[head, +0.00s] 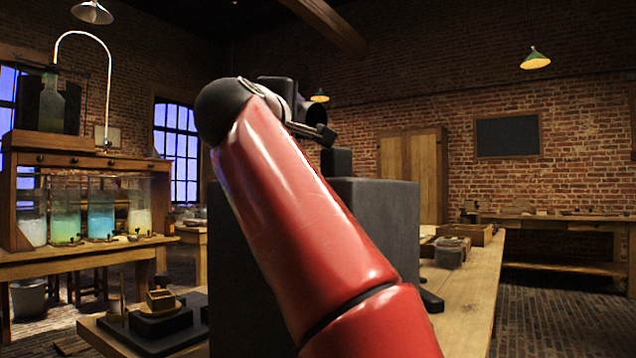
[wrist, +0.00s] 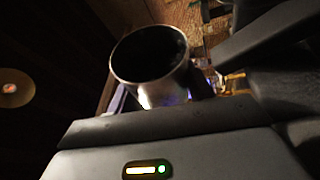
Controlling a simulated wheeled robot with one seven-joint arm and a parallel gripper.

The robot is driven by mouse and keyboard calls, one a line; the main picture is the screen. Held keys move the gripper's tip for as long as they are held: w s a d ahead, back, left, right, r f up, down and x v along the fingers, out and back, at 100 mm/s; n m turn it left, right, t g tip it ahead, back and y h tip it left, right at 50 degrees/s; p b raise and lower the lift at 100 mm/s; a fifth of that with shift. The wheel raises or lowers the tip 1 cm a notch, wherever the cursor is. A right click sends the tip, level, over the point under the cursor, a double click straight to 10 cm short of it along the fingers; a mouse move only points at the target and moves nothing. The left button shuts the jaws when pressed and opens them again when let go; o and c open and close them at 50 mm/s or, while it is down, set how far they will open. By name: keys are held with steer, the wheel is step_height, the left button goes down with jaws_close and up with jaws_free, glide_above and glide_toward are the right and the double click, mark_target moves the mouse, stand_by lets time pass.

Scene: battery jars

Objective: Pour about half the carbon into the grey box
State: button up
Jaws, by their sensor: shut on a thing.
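A metal cup (wrist: 152,68) with a dark inside shows in the wrist view, its round mouth facing the camera. My gripper (wrist: 205,75) is shut on the cup; a dark finger shows at its right side. I cannot make out carbon grains in the dark inside. In the head view my gripper (head: 312,122) is raised high, mostly hidden behind my red arm, and the cup is hard to make out there. A small greyish box (head: 452,252) stands on the right-hand table, apart from and below my gripper; its inside is not clear.
A large dark grey block (head: 400,215) stands behind my arm and hides part of the table (head: 470,300). Wooden trays (head: 468,233) lie beyond the greyish box. Glass jars of coloured liquid (head: 101,214) stand on a wooden stand at left. A dark stepped base (head: 160,323) is at lower left.

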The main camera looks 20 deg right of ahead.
steer(key=shift+s+d+r+m+h+b, duration=0.1)
steer(key=shift+s+r+m+h+b, duration=0.1)
steer(key=shift+r+m, duration=0.15)
steer(key=shift+s+d+r+m+h+b, duration=0.1)
steer(key=shift+r+m+h, duration=0.1)
steer(key=shift+r+m, duration=0.15)
stand_by(1.0)
